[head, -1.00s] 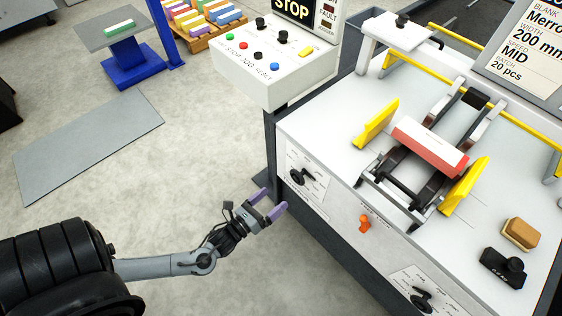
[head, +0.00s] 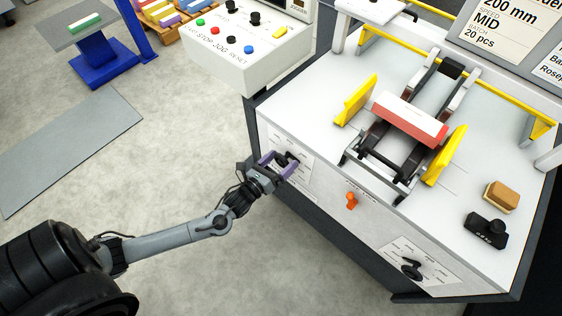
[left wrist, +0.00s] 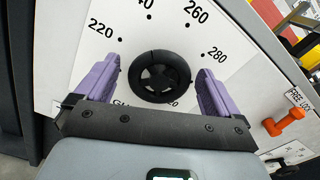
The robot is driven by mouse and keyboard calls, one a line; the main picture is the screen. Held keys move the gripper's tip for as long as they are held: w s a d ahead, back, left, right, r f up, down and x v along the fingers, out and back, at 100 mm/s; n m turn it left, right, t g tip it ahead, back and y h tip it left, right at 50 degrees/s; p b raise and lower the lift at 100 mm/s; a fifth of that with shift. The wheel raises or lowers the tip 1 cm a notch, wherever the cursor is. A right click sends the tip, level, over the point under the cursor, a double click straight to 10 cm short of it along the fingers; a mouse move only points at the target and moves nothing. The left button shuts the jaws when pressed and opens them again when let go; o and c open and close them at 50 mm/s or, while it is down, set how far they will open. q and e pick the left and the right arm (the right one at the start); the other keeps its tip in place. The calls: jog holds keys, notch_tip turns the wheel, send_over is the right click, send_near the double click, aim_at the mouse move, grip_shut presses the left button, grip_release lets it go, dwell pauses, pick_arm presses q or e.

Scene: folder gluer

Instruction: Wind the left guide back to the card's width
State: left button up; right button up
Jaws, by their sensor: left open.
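The left guide, a yellow plate (head: 356,100), stands on the machine's white top, with a gap between it and the card stack (head: 410,118), white above and red in front. The right yellow guide (head: 446,155) stands close to the stack's other end. A black round handwheel (left wrist: 160,76) sits on a dial plate marked 220 to 280 on the machine's front. My left gripper (head: 279,162) is open at this wheel. In the left wrist view its purple fingers (left wrist: 156,82) stand either side of the wheel, apparently apart from it. My right gripper is out of view.
An orange lever (head: 351,200) sits right of the dial; its label in the left wrist view reads FREE and LOCK. A second crank and dial (head: 412,270) lie lower right. A control box (head: 245,50) stands behind my arm.

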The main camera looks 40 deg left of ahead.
pick_arm(q)
jog(key=shift+w, duration=0.35)
jog(key=c, duration=1)
